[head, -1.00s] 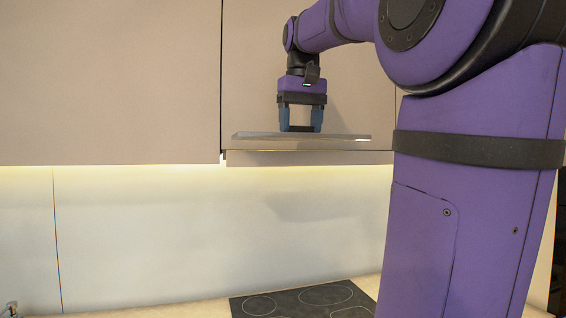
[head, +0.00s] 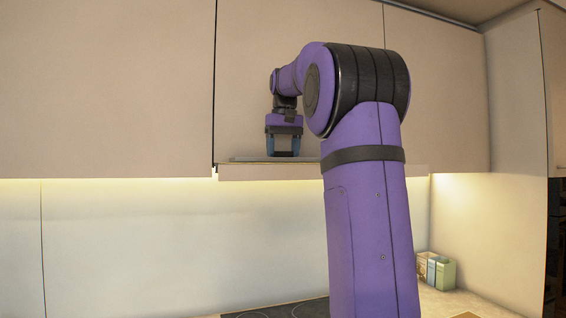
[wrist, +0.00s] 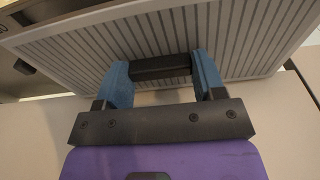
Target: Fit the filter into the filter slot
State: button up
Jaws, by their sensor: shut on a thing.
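The filter (wrist: 230,35) is a flat grey panel with parallel ridges and a plain rim, filling the top of the wrist view. My gripper (wrist: 160,70) is shut on its black handle (wrist: 160,67), with one blue finger at each end. In the head view, my gripper (head: 283,152) points down and the filter (head: 245,159) is a thin, nearly level plate below it, just above the hood's front strip (head: 250,173). My arm hides the filter's right part. I cannot make out the filter slot, nor whether the filter touches the hood.
Handleless wall cabinets (head: 105,90) stand behind and beside my gripper. Below are a lit backsplash (head: 130,245), a dark cooktop (head: 265,313) and small boxes (head: 440,272) at the counter's right. A dark fitting (wrist: 25,67) shows at left in the wrist view.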

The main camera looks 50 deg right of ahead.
aim_at(283, 161)
jog(key=shift+f, duration=1.65)
jog(key=shift+f, duration=0.15)
jog(key=o, duration=1)
jog(key=r, duration=0.8)
jog(key=s+r, duration=0.1)
jog(key=r, duration=0.3)
jog(key=shift+s+a+r, duration=0.1)
jog(key=shift+a, duration=0.3)
